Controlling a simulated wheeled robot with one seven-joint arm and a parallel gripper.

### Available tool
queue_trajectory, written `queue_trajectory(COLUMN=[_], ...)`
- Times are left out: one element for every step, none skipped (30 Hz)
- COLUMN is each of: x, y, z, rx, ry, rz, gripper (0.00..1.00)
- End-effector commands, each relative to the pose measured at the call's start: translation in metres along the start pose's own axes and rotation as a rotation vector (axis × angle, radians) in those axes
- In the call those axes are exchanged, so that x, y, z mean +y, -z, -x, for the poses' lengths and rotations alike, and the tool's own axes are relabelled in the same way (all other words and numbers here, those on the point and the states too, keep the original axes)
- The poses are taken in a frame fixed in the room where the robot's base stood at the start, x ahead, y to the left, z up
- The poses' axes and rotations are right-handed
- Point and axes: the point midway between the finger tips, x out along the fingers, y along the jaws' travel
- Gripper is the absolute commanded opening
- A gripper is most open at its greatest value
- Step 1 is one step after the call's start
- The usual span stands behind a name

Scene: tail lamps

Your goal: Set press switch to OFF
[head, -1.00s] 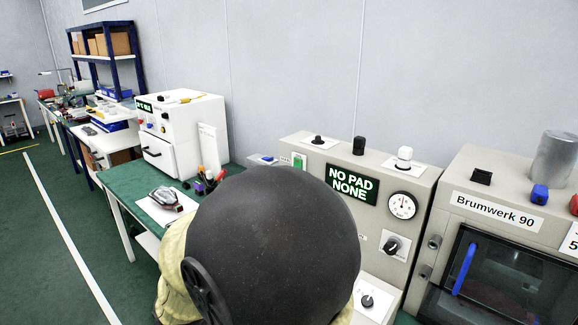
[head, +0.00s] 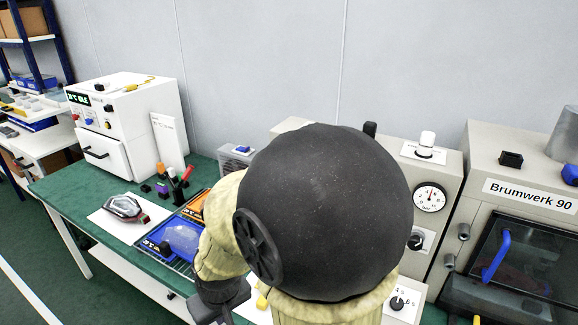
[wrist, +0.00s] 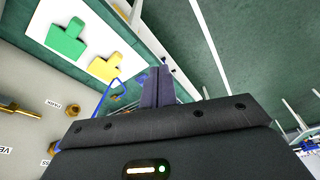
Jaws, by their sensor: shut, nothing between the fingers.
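The beige press cabinet (head: 451,170) stands right of centre in the head view, partly hidden by my arm. On its front are a round gauge (head: 430,197) and a black knob (head: 415,242). A lower black knob (head: 398,302) sits on a white plate. I cannot tell which control is the press switch, nor read its setting. My gripper (wrist: 156,86) shows in the wrist view with its fingers together and nothing between them. It is over the bench area; its fingertips are not clear in the head view.
A Brumwerk 90 oven (head: 528,192) with a blue handle stands to the right. A blue tray (head: 181,240) and a lamp (head: 124,207) are on the green bench.

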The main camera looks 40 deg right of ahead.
Motion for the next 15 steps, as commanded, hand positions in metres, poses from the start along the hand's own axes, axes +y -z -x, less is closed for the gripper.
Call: queue_trajectory(x=[0.0,0.0,0.0,0.0,0.0,0.0,0.0,0.0,0.0,-0.001,-0.001,-0.002,-0.001,0.0,0.001], y=[0.0,0.0,0.0,0.0,0.0,0.0,0.0,0.0,0.002,0.004,0.008,0.015,0.021,0.03,0.043], z=[0.0,0.0,0.0,0.0,0.0,0.0,0.0,0.0,0.001,0.001,0.002,0.004,0.006,0.007,0.01], rx=[0.0,0.0,0.0,0.0,0.0,0.0,0.0,0.001,0.005,0.011,0.02,0.038,0.056,0.078,0.114], ry=[0.0,0.0,0.0,0.0,0.0,0.0,0.0,0.0,0.002,0.004,0.008,0.014,0.019,0.026,0.037], rz=[0.0,0.0,0.0,0.0,0.0,0.0,0.0,-0.001,-0.01,-0.023,-0.043,-0.083,-0.127,-0.181,-0.266], gripper=[0.0,0.0,0.0,0.0,0.0,0.0,0.0,0.0,0.0,0.0,0.0,0.0,0.0,0.0,0.0])
